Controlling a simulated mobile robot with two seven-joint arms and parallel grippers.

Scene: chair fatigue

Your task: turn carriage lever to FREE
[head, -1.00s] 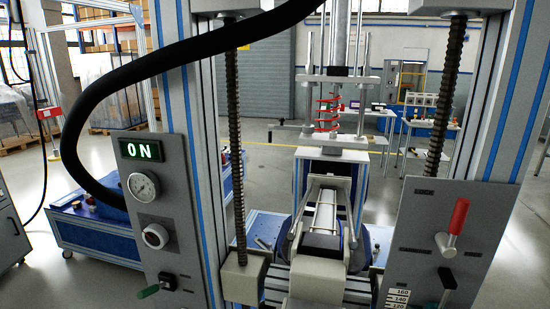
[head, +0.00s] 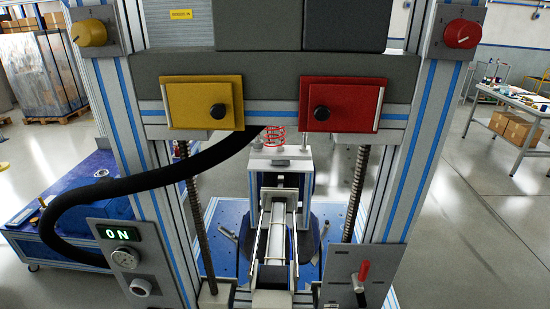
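A lever with a red handle (head: 364,271) sits on the grey right panel (head: 340,291) of the machine frame. Its handle points upward with a slight tilt. The panel's labels are too small to read, so I cannot tell whether this is the carriage lever or which position it marks. The carriage-like unit with pale rails (head: 277,232) stands in the middle of the frame, between two vertical screws. Neither of my grippers is in view.
A yellow box (head: 180,102) and a red box (head: 364,105) hang on the crossbeam, with yellow (head: 89,33) and red (head: 461,34) knobs outside. A black hose (head: 150,178) crosses the left front.

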